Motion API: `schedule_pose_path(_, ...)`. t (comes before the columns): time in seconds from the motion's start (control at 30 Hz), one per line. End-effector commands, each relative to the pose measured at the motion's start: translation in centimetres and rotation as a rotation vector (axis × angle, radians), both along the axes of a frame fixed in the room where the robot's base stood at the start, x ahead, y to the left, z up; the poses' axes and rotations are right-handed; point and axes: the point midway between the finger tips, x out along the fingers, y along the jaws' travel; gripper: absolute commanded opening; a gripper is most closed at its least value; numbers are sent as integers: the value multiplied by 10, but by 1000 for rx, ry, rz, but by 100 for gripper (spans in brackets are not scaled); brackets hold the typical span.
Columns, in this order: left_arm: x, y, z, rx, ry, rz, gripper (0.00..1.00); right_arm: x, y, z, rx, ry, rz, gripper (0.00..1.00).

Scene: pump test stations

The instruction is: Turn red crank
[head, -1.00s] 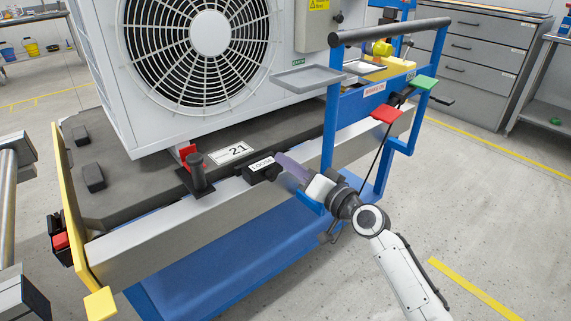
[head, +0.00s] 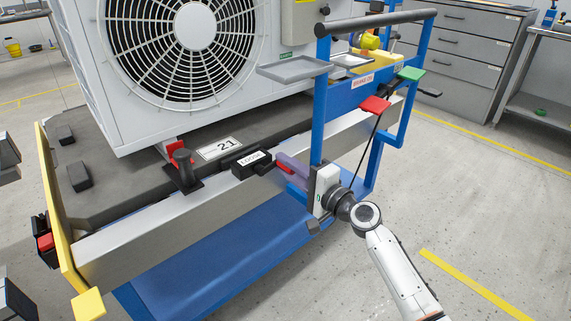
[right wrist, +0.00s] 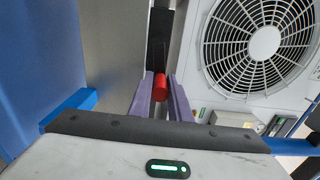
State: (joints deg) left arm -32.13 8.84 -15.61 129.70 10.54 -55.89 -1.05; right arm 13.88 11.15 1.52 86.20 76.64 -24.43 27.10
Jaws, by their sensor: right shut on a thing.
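The red crank's handle (right wrist: 161,87) is a short red cylinder. In the right wrist view it lies between the two purple fingers of my right gripper (right wrist: 160,100), which is shut on it. In the head view my right gripper (head: 286,166) reaches the black latch box (head: 243,168) on the cart's front rail. Only a small red part of the crank (head: 284,168) shows there beside the fingers. The box carries a white label that seems to read "LOOSE".
The blue cart (head: 190,265) carries a large fan unit (head: 190,60) on a grey deck. A blue upright (head: 319,100) stands close by my right gripper. Red (head: 375,104) and green (head: 410,73) paddles stick out at right. The floor at right is clear.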

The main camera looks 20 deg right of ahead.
Motion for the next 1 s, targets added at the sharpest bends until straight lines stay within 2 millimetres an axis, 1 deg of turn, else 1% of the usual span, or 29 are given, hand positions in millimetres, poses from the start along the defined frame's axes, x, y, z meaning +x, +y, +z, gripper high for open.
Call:
schedule_pose_path(0.27,2,1,1,3,-4,-4,0,0,1,-3,77,27,4,0)
schedule_pose_path(0.73,0,1,0,3,-2,-4,0,0,1,-4,88,31,4,0)
schedule_pose_path(0.77,0,1,0,3,0,-3,0,0,1,-4,88,31,4,19)
schedule_pose_path(0.8,0,0,0,3,0,-3,0,0,1,-4,88,30,4,26)
schedule_pose_path(0.87,-1,1,-1,2,1,-4,0,0,1,-4,88,31,3,36)
schedule_pose_path(1.0,-1,1,-1,2,2,-3,0,0,0,-4,87,30,2,36)
